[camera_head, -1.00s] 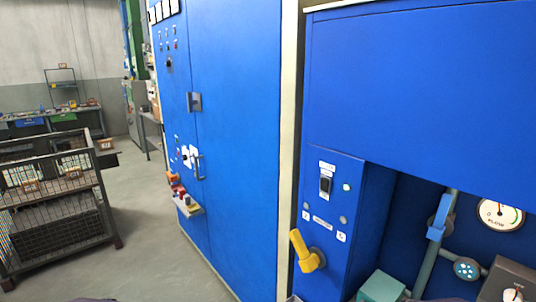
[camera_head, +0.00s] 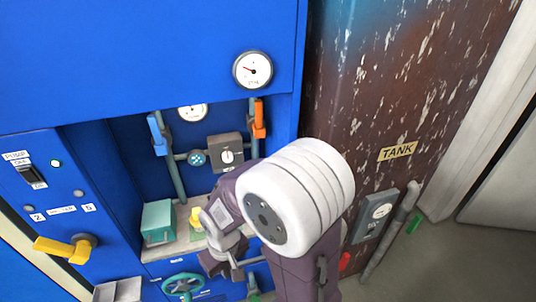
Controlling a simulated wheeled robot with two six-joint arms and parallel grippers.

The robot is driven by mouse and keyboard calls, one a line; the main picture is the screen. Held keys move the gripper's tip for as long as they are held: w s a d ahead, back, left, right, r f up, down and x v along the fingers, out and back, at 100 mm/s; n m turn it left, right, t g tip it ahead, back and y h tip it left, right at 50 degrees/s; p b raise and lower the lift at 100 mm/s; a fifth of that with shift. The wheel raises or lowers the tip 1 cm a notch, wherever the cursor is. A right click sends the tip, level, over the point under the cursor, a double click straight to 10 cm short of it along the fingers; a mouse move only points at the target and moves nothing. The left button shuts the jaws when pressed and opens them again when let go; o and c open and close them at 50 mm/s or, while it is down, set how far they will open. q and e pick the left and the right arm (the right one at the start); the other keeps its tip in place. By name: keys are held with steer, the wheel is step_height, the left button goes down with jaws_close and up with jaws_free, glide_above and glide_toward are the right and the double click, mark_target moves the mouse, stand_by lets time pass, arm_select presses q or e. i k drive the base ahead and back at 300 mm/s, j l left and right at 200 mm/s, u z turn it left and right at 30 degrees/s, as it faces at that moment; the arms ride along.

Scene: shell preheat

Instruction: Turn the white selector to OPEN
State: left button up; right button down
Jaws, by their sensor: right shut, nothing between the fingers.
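A white selector knob (camera_head: 227,156) sits on a dark grey-brown box among pipes in the recess of the blue cabinet. It is small here; I cannot read its markings or be sure which position it points to. My right gripper (camera_head: 234,264) is below the selector, in front of the lower shelf, apart from it. It is shut and empty, and partly hidden by my own wrist and arm. My left gripper is not in view.
An orange-handled pipe (camera_head: 259,119) and a blue-handled pipe (camera_head: 157,134) flank the selector box. A yellow lever (camera_head: 62,249) is at left, a teal box (camera_head: 158,222) on the shelf, a green handwheel (camera_head: 183,284) below. The rusty tank (camera_head: 400,90) stands at right.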

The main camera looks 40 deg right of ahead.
mark_target(227, 156)
steer(key=z, duration=1.15)
steer(key=j+u, duration=0.35)
steer(key=i+j+u, duration=0.15)
steer(key=u, duration=0.2)
steer(key=j, duration=0.05)
